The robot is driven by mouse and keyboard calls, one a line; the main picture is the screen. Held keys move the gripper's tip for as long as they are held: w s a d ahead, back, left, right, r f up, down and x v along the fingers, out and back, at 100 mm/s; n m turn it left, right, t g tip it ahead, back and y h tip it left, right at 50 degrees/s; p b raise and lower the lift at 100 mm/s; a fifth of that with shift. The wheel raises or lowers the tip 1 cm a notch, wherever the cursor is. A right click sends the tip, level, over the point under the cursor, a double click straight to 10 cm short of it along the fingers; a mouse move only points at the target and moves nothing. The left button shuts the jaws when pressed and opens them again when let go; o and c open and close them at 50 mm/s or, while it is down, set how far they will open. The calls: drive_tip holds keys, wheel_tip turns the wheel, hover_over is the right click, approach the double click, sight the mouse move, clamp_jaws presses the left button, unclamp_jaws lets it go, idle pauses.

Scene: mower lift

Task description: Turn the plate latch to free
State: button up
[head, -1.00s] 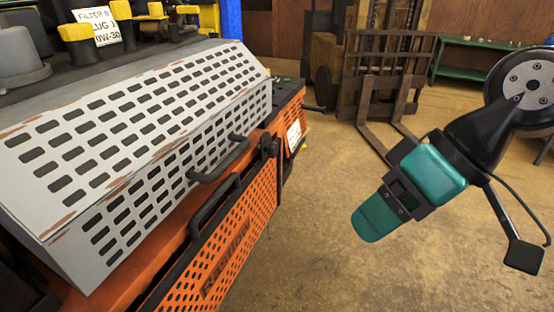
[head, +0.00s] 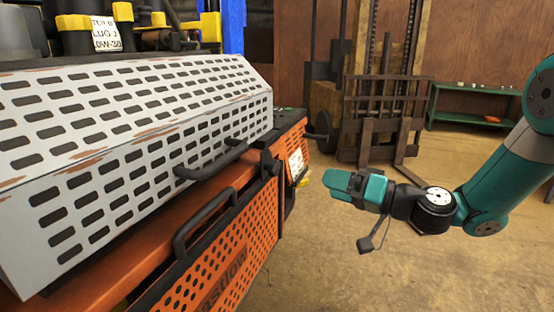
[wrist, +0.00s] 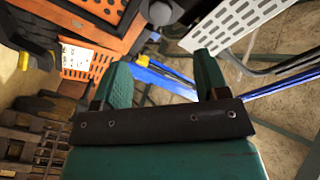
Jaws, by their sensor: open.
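My gripper (head: 338,183) is open and empty, held in the air to the right of the orange machine (head: 225,250) and pointing left towards it. In the wrist view its two teal fingers (wrist: 163,75) stand apart with nothing between them. A small black latch-like part (head: 268,163) sits at the right end of the machine's front edge, between the grey slotted cover (head: 150,135) and the orange perforated panel; I cannot tell its setting. A black rounded knob (head: 320,124) sticks out on the machine's far end. A dark rounded part (wrist: 158,12) shows beyond the fingers in the wrist view.
Black bar handles are on the grey cover (head: 212,160) and on the orange panel (head: 205,220). A forklift (head: 385,110) with its forks low stands behind. A green bench (head: 475,105) is against the wall.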

sight(277, 170)
drive_tip(key=p+x, duration=0.4)
drive_tip(key=x, duration=1)
drive_tip(key=shift+a+p, duration=0.15)
drive_tip(key=shift+p, duration=0.15)
drive_tip(key=c, duration=0.9)
